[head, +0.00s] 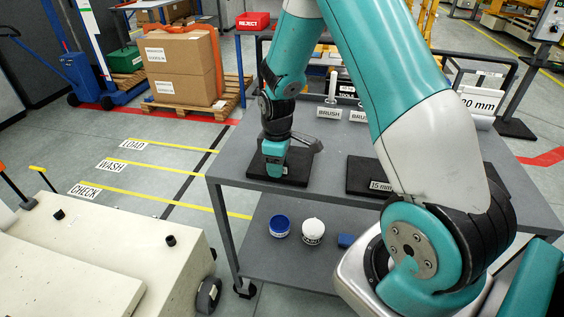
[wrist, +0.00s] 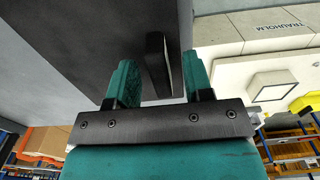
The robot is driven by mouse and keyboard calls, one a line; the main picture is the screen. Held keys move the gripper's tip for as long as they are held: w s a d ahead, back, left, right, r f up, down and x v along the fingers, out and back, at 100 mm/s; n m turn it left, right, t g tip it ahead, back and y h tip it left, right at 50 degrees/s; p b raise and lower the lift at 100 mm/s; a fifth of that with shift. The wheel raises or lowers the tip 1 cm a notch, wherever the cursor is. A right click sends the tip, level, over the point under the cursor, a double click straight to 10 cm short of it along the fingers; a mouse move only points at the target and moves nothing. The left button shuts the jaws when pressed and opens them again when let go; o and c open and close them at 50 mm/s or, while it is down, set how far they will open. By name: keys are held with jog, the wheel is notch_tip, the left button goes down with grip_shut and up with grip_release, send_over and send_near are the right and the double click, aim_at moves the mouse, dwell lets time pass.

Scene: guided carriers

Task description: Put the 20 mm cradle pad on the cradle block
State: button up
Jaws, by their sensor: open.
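My gripper (head: 273,165) points down over a dark mat (head: 296,180) on the left part of the grey table. In the wrist view its two teal fingers (wrist: 160,82) are apart. A dark, thin block-like piece (wrist: 156,60) lies between them, closer to the right finger; I cannot tell if it touches. It looks like a pad, but no size label on it is readable. In the head view a grey curved piece (head: 306,144) shows just right of the gripper, partly hidden by it. I cannot make out the cradle block for sure.
Another dark mat (head: 362,176) labelled 15 mm lies to the right, partly behind my arm. BRUSH signs (head: 328,113) stand at the back of the table (head: 228,172). A blue tub (head: 280,227) and a white tub (head: 313,231) are on the lower shelf. A cream carrier (head: 110,235) stands left.

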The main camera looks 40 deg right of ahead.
grip_shut()
jog(key=shift+r, duration=0.1)
notch_tip(320, 180, up, 25)
jog(key=p, duration=0.3)
jog(key=shift+p, duration=0.4)
dwell(0.3)
dwell(0.5)
jog(key=m, duration=0.3)
send_over(252, 171)
jog(key=s+d, duration=0.2)
jog(key=s, duration=0.1)
notch_tip(252, 171, down, 12)
jog(key=a+f+m, duration=0.1)
jog(key=f, duration=0.2)
jog(key=s+a+f+m, duration=0.1)
jog(key=a+f+m, duration=0.1)
jog(key=f, duration=0.2)
jog(key=s+a+f+m, duration=0.1)
jog(key=f, duration=0.3)
jog(key=shift+a+f+m, duration=0.15)
jog(key=shift+a+m, duration=0.15)
jog(key=shift+a, duration=0.1)
